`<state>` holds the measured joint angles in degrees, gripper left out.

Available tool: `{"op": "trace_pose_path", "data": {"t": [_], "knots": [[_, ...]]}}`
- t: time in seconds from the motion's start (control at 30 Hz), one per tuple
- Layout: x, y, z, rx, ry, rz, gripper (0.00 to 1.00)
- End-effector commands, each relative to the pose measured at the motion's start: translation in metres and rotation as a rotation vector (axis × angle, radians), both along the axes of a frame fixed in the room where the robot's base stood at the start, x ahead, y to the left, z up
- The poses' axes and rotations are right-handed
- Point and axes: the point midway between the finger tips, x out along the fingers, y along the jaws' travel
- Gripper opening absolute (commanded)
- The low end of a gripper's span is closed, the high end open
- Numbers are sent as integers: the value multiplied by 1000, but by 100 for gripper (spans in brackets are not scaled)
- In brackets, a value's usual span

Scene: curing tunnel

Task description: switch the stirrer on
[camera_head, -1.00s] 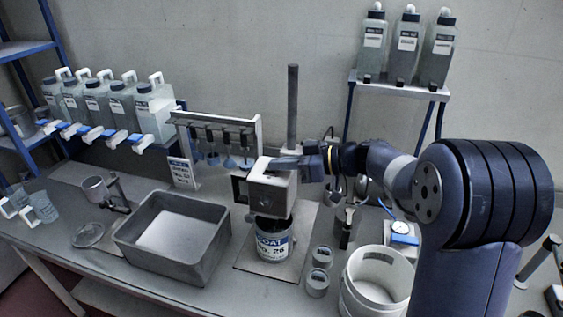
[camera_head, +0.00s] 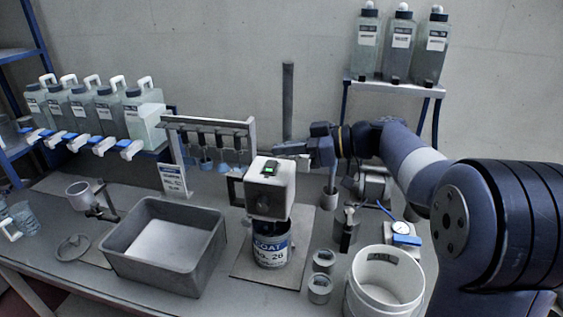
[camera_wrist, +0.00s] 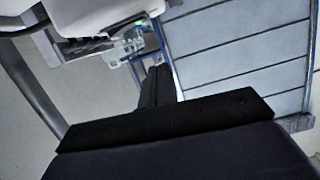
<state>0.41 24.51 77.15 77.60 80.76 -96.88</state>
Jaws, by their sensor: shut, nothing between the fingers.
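The stirrer's pale boxy head (camera_head: 270,197) stands on the bench by a dark upright post (camera_head: 288,100). A switch (camera_head: 270,168) on its top shows bright green. Below the head, a can labelled "COAT No. 26" (camera_head: 271,250) stands on a flat plate. My gripper (camera_head: 281,150) is shut and empty, just behind the head's top and apart from the switch. In the wrist view my shut fingers (camera_wrist: 157,84) point away from the camera, and a small green patch (camera_wrist: 141,30) shows beyond; I cannot tell what it is.
A grey tray (camera_head: 212,247) lies left of the can. A white bucket (camera_head: 355,292) and small cups (camera_head: 320,289) stand to the right. A rack with hanging tools (camera_head: 210,122) is behind left. Bottles stand on a raised shelf (camera_head: 395,87).

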Motion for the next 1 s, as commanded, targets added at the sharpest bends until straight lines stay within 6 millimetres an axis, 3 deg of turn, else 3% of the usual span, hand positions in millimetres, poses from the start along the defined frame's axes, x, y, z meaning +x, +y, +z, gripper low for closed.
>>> {"op": "trace_pose_path", "data": {"t": [0.03,0.2,0.4,1.0], "knots": [[-1,-15,-3,-2,-1,-7,0],[-7,-50,7,0,-1,-6,0],[-12,-74,15,-1,1,-3,0],[-13,-80,17,-1,2,-1,0]]}}
